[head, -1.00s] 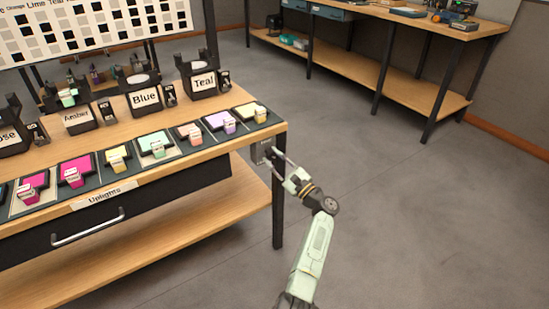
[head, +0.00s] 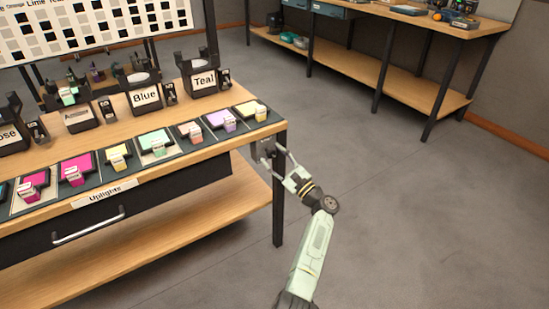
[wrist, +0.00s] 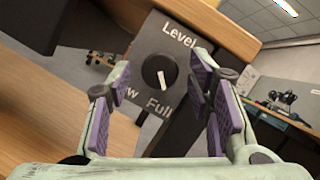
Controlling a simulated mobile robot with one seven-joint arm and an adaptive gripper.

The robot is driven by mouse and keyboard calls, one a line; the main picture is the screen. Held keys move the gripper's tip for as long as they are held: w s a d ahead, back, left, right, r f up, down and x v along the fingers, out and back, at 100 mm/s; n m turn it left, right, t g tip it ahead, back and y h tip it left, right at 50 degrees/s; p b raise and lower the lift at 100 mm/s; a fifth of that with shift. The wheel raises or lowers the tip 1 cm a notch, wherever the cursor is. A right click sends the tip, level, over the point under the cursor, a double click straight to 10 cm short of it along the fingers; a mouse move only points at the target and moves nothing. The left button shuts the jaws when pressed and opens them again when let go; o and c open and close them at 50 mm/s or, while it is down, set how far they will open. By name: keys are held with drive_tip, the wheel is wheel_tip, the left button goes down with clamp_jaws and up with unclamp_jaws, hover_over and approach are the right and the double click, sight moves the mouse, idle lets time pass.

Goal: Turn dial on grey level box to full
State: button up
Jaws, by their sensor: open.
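The grey level box (wrist: 180,40) is mounted on the table's right end by the front corner. Its face reads "Level", "Full" and a partly covered word ending in "w". The round black dial (wrist: 150,70) sits mid-face, its white pointer angled down in the wrist view with its lower end towards "Full". In the head view the box (head: 262,150) is partly hidden by my gripper (head: 277,158). In the wrist view my gripper (wrist: 160,72) is open and empty, with one finger either side of the dial, apart from it in the picture. I cannot tell whether the fingertips touch the box.
The wooden table (head: 150,98) carries several coloured faders and lamp boxes, with a drawer handle (head: 88,226) at its front. A black table leg (head: 278,212) stands below the box. A workbench (head: 395,80) is at the back right. The floor (head: 420,220) to the right is clear.

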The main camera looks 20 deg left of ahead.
drive_tip(key=v, duration=1.2)
idle(0.3)
